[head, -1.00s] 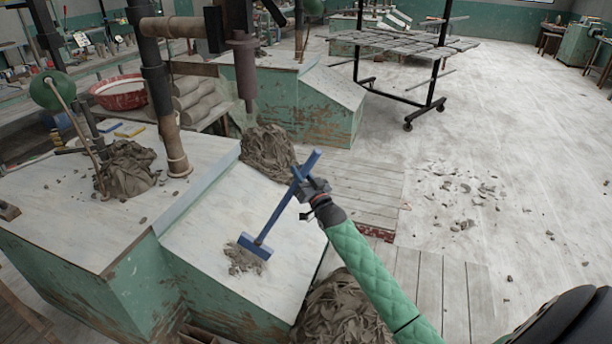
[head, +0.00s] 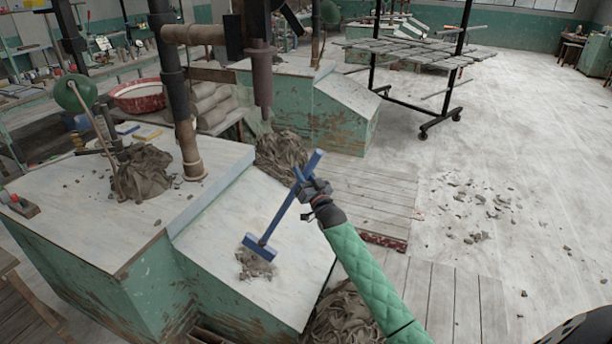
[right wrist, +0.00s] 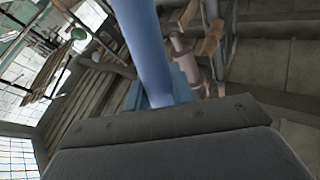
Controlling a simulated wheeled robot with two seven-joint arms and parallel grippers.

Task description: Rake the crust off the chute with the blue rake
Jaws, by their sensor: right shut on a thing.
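The blue rake (head: 282,215) is in my right gripper (head: 312,188), which is shut on its handle. The handle slants down to the left, and the rake head (head: 260,247) is at the upper edge of the crust. I cannot tell whether it touches. The crust (head: 256,265) is a small grey-brown crumbly patch on the pale sloping chute (head: 225,235). In the right wrist view the blue handle (right wrist: 143,50) rises from behind the dark gripper edge; the crust does not show there. My left gripper is not in view.
A lump of clay (head: 141,172) sits on the bench top left of the chute. Clay heaps lie at the chute's foot (head: 340,318) and behind it (head: 281,155). A wheeled rack (head: 425,125) stands further back. Crumbs (head: 478,205) litter the floor at right.

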